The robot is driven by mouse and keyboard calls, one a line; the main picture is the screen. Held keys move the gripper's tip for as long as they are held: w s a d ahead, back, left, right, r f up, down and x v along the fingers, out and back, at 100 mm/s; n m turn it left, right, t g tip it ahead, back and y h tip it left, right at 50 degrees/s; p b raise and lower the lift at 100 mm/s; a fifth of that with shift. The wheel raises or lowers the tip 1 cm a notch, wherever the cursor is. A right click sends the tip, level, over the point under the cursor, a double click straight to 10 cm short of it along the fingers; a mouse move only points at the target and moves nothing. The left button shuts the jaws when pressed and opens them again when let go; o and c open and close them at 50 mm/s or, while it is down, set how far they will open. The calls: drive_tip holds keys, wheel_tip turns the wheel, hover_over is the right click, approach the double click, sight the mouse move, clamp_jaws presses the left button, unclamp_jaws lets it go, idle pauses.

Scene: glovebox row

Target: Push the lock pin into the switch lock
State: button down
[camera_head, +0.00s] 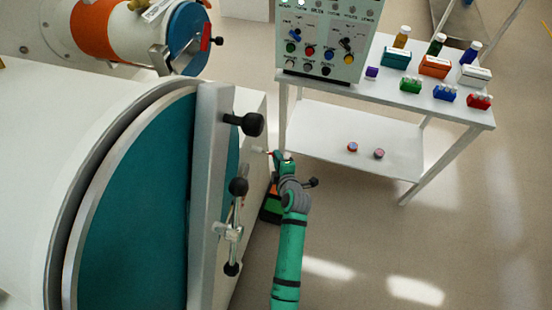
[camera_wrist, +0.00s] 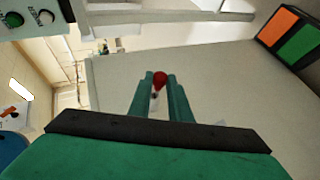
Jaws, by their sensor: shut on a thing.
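My gripper (camera_wrist: 160,95) is shut on the lock pin (camera_wrist: 160,79) in the wrist view. The red rounded end of the pin shows between the fingertips, with a small pale part below it. In the head view my gripper (camera_head: 283,157) is low, right of the large round door and left of the shelf cart. A small pale and red piece at its tip (camera_head: 262,151) looks like the pin. I cannot pick out the switch lock for certain in either view. An orange and green box (camera_wrist: 292,35) is at the right of the wrist view, apart from the fingers.
The large teal door (camera_head: 135,220) with black-knobbed handles (camera_head: 238,187) stands close left of my arm. A button panel (camera_head: 325,45) stands on the white cart (camera_head: 440,112), with bottles and small boxes. Open floor (camera_head: 400,250) lies right of my arm.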

drive_tip(key=shift+s+d, duration=0.2)
drive_tip(key=shift+d, duration=0.4)
drive_tip(key=shift+s+d, duration=0.15)
drive_tip(key=shift+d, duration=0.4)
idle(0.5)
drive_tip(key=d, duration=0.2)
drive_tip(key=s+d, duration=0.1)
drive_tip(key=d, duration=0.1)
drive_tip(key=shift+s, duration=0.1)
idle(0.6)
drive_tip(key=shift+s+d, duration=0.15)
drive_tip(key=shift+d, duration=0.15)
